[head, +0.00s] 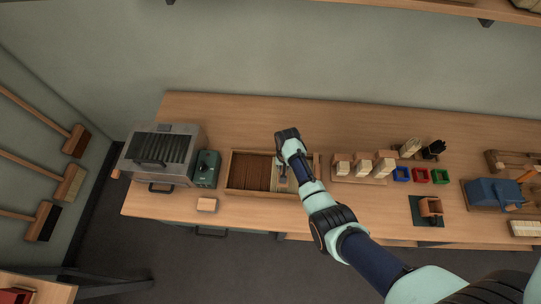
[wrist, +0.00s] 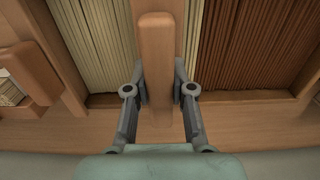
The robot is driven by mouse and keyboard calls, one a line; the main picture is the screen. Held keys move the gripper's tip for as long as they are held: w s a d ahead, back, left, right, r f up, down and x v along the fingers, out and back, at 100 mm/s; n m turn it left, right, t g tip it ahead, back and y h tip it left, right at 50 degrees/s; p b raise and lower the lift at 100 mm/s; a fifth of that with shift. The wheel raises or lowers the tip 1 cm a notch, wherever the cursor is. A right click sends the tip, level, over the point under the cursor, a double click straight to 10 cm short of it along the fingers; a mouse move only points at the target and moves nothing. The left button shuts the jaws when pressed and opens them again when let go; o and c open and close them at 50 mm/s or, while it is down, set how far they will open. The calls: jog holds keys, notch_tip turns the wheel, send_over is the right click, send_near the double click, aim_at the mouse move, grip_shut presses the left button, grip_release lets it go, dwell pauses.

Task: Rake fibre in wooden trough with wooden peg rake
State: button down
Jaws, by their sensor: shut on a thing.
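The wooden trough (head: 262,194) lies on the bench in the head view, with brown fibre (head: 248,172) in its left part. In the wrist view the brown fibre (wrist: 255,45) lies at right and pale cream fibre (wrist: 98,40) at left. My gripper (wrist: 160,88) is shut on a plain wooden bar, which looks like the handle of the peg rake (wrist: 156,45). The bar runs over the trough between the two fibres. Its pegs are not visible, and I cannot tell whether they touch the fibre. In the head view my arm covers the trough's right part.
A grey metal box (head: 160,155) and a green device (head: 206,168) stand left of the trough. Right of the trough are a rack of tufted blocks (head: 363,166) and small coloured bins (head: 420,175). The bench behind the trough is clear.

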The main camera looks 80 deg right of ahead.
jog(key=s+p, duration=0.2)
jog(key=s, duration=0.7)
jog(key=shift+s+d, duration=0.1)
jog(key=shift+s, duration=0.1)
jog(key=shift+w, duration=0.15)
jog(key=w+b, duration=0.4)
jog(key=w, duration=0.5)
jog(key=w+b, duration=0.5)
jog(key=w, duration=0.5)
jog(key=w+b, duration=0.4)
jog(key=w, duration=0.6)
jog(key=shift+a+f+b, duration=0.25)
jog(key=shift+f+b, duration=0.05)
jog(key=shift+b, duration=0.05)
jog(key=shift+w+r, duration=0.2)
jog(key=shift+r, duration=0.1)
jog(key=shift+s, duration=0.1)
